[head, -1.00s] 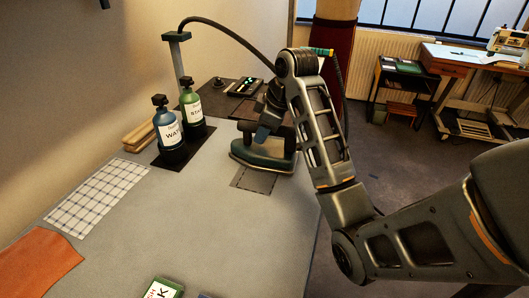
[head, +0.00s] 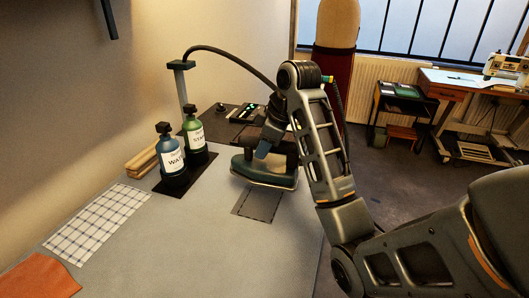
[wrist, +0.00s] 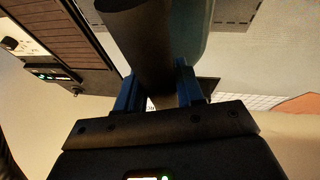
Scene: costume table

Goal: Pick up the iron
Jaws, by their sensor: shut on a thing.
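The dark teal iron (head: 262,173) is in the head view, above the dark rectangular pad (head: 257,203) on the table. A gap seems to show between its soleplate and the pad. My gripper (head: 263,148) comes down on it from above and is shut on its handle. In the wrist view the blue fingers of my gripper (wrist: 158,92) sit on both sides of the dark handle (wrist: 140,35). Part of the teal body (wrist: 196,28) shows beside it. The arm hides some of the iron's right side.
A blue bottle (head: 170,153) and a green bottle (head: 194,130) stand left of the iron. A cable runs from a post (head: 181,85) toward the arm. A checked cloth (head: 98,224) and an orange cloth (head: 38,277) lie at left. The table's front middle is clear.

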